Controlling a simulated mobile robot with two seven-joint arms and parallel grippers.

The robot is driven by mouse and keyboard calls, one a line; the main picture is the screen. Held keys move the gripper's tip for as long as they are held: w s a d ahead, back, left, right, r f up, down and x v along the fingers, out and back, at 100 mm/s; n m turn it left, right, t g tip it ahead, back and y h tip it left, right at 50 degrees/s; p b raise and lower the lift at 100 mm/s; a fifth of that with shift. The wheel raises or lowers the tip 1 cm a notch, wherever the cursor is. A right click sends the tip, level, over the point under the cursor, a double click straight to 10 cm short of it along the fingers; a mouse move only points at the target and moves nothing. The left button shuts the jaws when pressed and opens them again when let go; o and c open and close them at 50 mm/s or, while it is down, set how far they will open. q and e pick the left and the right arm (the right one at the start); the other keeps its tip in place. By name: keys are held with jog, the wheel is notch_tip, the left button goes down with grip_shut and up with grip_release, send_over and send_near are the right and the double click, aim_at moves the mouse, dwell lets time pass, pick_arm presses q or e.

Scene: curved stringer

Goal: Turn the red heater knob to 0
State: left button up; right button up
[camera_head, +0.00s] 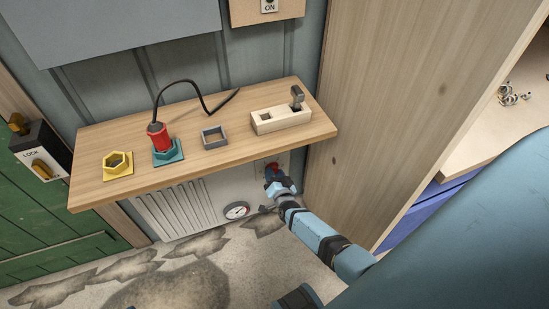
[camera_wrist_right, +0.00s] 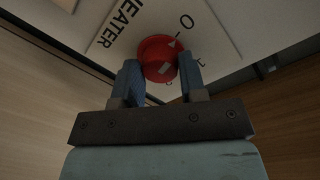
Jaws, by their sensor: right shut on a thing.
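The red heater knob (camera_wrist_right: 158,50) sits on a pale panel (camera_wrist_right: 215,35) lettered "HEATER", with a "0" and other marks around the knob. My right gripper (camera_wrist_right: 160,78) is shut on the knob, one finger on each side of it. A small pale triangle shows at the knob's upper right edge, near the line by the "0". In the head view my right gripper (camera_head: 277,182) reaches under the shelf to the heater, and only a bit of the red knob (camera_head: 272,169) shows.
A wooden shelf (camera_head: 190,180) overhangs the heater (camera_head: 175,211) and holds a yellow hexagonal piece, a red-handled tool in a teal holder, a grey square frame and a wooden block. A round gauge (camera_head: 237,211) sits left of my gripper. A wooden wall (camera_head: 375,110) stands close on the right.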

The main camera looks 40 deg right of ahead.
pick_arm(q)
jog(key=shift+f, duration=0.2)
pick_arm(e)
jog(key=shift+n, duration=0.3)
jog(key=o, duration=0.9)
pick_arm(q)
jog(key=shift+r, duration=0.2)
